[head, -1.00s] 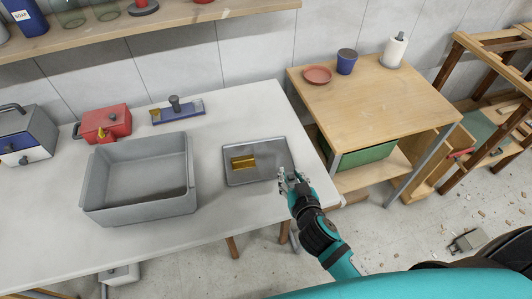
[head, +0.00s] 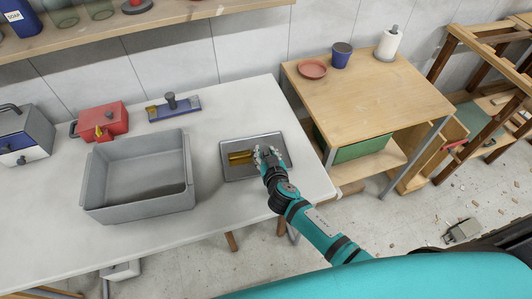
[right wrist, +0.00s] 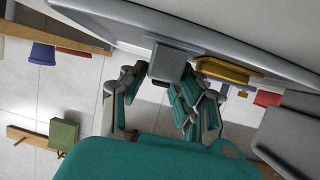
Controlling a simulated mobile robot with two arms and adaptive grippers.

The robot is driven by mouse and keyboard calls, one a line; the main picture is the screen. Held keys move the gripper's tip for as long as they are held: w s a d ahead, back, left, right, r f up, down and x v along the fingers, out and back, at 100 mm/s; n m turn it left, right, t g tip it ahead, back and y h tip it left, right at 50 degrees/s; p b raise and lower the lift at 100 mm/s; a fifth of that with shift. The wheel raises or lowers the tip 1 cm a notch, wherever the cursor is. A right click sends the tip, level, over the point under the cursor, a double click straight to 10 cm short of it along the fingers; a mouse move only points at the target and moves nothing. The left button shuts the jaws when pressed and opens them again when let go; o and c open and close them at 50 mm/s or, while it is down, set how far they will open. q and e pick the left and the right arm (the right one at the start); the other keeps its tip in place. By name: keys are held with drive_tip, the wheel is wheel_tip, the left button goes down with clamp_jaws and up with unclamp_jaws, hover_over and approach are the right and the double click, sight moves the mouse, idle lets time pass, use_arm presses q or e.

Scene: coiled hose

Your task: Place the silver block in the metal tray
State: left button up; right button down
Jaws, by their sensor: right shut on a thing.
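The metal tray (head: 238,172) is a shallow grey tray lying on the white table. A gold block (head: 239,157) lies in its left part, and it also shows in the right wrist view (right wrist: 226,71). My right gripper (head: 268,155) is over the right part of the tray, beside the gold block. In the right wrist view it is shut on the silver block (right wrist: 168,62), a grey block between the fingers, close to the tray surface. I cannot tell whether the block touches the tray. The head view hides the silver block behind the gripper. My left gripper is not in view.
A deep grey bin (head: 140,205) stands left of the tray. A red box (head: 101,120) and a blue tool with a knob (head: 174,108) lie behind it. A wooden cabinet (head: 365,95) stands to the right, beyond a gap. The table front is clear.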

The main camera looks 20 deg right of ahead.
drive_tip(key=shift+f+b, duration=0.2)
drive_tip(key=shift+b, duration=0.1)
drive_tip(key=c, duration=1)
unclamp_jaws()
drive_tip(key=shift+r, duration=0.1)
drive_tip(key=shift+s+r+p, duration=0.15)
drive_tip(key=shift+r+p, duration=0.05)
drive_tip(key=shift+p, duration=0.2)
drive_tip(key=b+v, duration=0.1)
drive_tip(key=v, duration=1)
drive_tip(key=shift+s+r, duration=0.1)
drive_tip(key=shift+s, duration=0.25)
drive_tip(key=shift+d, duration=0.1)
